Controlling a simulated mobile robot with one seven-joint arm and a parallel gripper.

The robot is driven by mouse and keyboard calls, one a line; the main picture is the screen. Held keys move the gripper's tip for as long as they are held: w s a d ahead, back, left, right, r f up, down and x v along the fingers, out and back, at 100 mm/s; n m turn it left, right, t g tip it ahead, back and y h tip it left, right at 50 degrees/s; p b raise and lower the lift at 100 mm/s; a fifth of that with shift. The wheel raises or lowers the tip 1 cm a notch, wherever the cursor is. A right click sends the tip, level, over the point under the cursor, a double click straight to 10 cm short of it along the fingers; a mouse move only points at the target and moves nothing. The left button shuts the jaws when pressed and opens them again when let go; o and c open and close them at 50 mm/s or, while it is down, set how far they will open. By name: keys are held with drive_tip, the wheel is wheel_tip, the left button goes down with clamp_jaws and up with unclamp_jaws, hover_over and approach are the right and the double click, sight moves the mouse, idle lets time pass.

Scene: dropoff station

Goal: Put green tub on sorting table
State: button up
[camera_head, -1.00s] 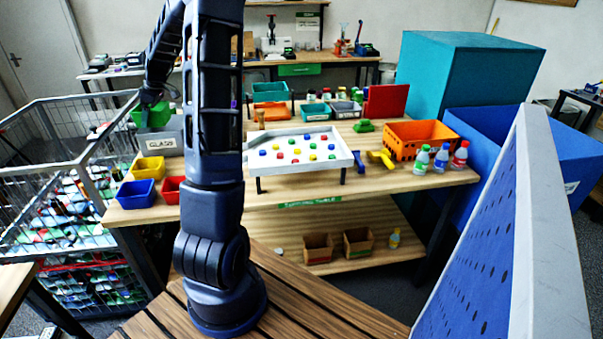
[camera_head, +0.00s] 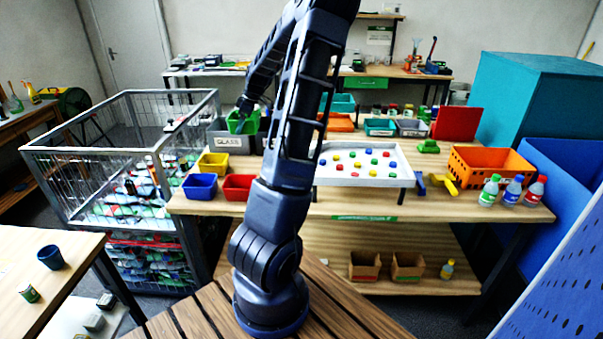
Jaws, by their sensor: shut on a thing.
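The green tub (camera_head: 241,124) is held up by my gripper (camera_head: 243,108), which is shut on it. The tub is above or just behind the grey GLASS bin (camera_head: 229,141) at the left back of the sorting table (camera_head: 330,203); whether it touches anything there, I cannot tell. The fingertips are small and partly hidden by the tub. The wooden table has a green label on its front edge. My arm hides part of the table's middle.
Yellow (camera_head: 213,164), blue (camera_head: 200,186) and red (camera_head: 238,187) tubs stand at the table's left front. A white tray of coloured pieces (camera_head: 365,181) fills the middle. An orange crate (camera_head: 490,166) and several bottles are at right. A wire cage (camera_head: 119,160) stands left.

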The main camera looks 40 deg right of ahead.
sight(245, 172)
wheel_tip(245, 172, down, 20)
drive_tip(key=shift+r, duration=0.1)
idle(0.6)
drive_tip(key=shift+f, duration=0.2)
drive_tip(key=o, duration=0.8)
